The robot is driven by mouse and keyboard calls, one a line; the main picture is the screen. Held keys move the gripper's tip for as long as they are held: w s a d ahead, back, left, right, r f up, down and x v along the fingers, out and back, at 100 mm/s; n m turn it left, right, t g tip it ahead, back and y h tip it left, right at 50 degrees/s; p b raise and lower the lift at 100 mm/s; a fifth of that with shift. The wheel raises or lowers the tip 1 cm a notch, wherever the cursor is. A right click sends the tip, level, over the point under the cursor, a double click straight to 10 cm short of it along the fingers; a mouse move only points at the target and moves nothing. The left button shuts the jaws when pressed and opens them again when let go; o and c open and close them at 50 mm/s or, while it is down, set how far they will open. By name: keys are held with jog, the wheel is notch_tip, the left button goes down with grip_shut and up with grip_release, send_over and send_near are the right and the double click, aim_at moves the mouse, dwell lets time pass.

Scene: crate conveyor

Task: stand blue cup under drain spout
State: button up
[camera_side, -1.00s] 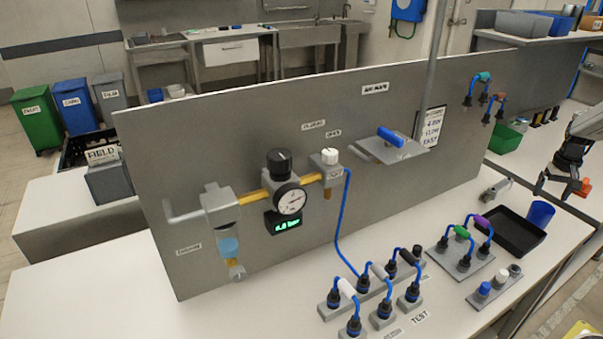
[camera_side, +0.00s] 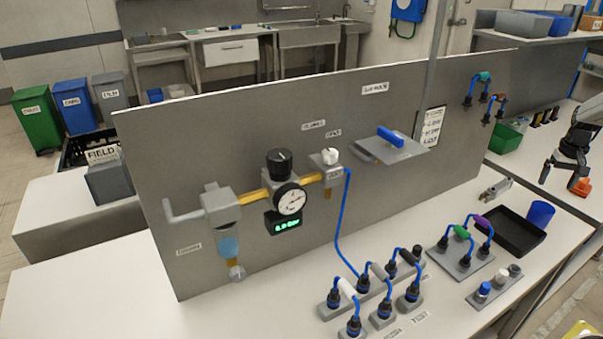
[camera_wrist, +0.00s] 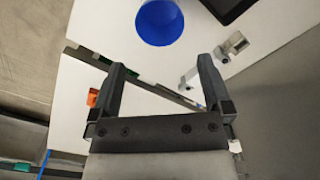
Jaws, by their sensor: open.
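The blue cup (camera_side: 540,214) stands upright on the white bench at the right, beside the black tray. It also shows in the wrist view (camera_wrist: 160,22), at the top, with its open mouth towards the camera. My gripper (camera_wrist: 160,72) is open and empty; the cup lies beyond its fingertips, apart from them. In the side view my arm's end is at the right edge, beyond the cup. The drain spout (camera_side: 237,272) is at the bottom of the filter unit (camera_side: 229,247) on the grey panel, at the left, above the bench.
The black tray (camera_side: 508,233) is left of the cup, and a small grey fitting (camera_side: 495,189) lies near the panel. Blocks with blue hoses (camera_side: 372,300) and a rack of small caps (camera_side: 495,286) occupy the bench front. The bench below the spout is clear.

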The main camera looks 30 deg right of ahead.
jog(key=w+a+r+n+t, duration=0.15)
jog(key=w+a, duration=0.25)
jog(key=a, duration=0.8)
jog(key=w+a+r+n+g, duration=0.1)
jog(key=w+a+n, duration=0.25)
jog(key=a, duration=0.85)
jog(key=s+a+n, duration=0.1)
jog(key=s+a, duration=0.2)
jog(key=a, duration=0.4)
jog(key=s+a+n+t, duration=0.1)
jog(key=s+a, duration=0.3)
jog(key=a, duration=0.4)
jog(key=s+a+f+n+t, duration=0.1)
jog(key=s+a+n, duration=0.1)
jog(key=a, duration=0.6)
jog(key=shift+s, duration=0.7)
jog(key=shift+w+d, duration=0.1)
